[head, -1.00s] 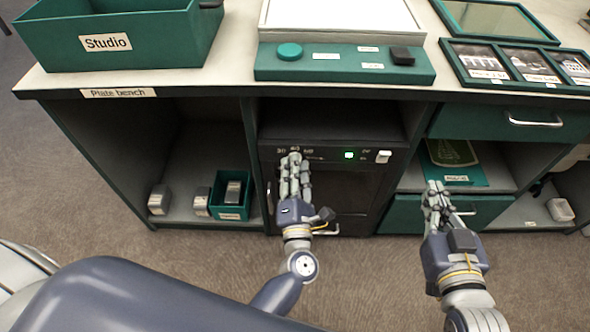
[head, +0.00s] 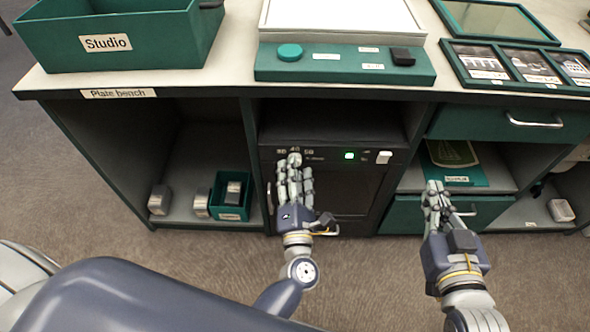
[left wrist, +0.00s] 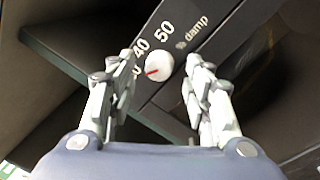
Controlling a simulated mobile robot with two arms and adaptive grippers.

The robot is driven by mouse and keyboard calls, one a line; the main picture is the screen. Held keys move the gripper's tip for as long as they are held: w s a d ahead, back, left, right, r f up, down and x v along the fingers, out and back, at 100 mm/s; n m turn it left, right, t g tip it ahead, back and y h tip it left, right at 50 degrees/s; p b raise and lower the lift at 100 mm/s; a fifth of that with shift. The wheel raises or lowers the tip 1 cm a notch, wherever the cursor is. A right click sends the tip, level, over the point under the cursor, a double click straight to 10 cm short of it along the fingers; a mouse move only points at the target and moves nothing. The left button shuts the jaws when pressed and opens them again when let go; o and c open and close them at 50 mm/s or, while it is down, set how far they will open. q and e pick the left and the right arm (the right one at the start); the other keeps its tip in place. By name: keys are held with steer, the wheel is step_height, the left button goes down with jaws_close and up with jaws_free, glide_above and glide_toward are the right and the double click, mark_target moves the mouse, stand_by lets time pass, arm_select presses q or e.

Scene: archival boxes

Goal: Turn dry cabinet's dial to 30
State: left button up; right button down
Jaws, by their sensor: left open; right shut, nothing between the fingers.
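The dry cabinet (head: 350,201) is the dark unit under the bench. Its round white dial (head: 294,158) shows just beyond my left gripper (head: 294,173), and also in the left wrist view (left wrist: 158,66). There the dial's red mark points left, toward a number partly hidden by a finger; 40 and 50 read clearly. My left gripper is open, its fingers on either side of the dial in the wrist picture and apparently short of it. My right gripper (head: 435,190) is shut and empty, in front of the right-hand drawers.
A green light (head: 349,155) and white switch (head: 383,157) sit right of the dial. An open shelf at left holds a small green box (head: 230,205). A green Studio box (head: 130,40) stands on the bench.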

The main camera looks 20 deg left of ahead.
arm_select(q)
steer(key=v, duration=1.1)
steer(key=shift+w, duration=0.1)
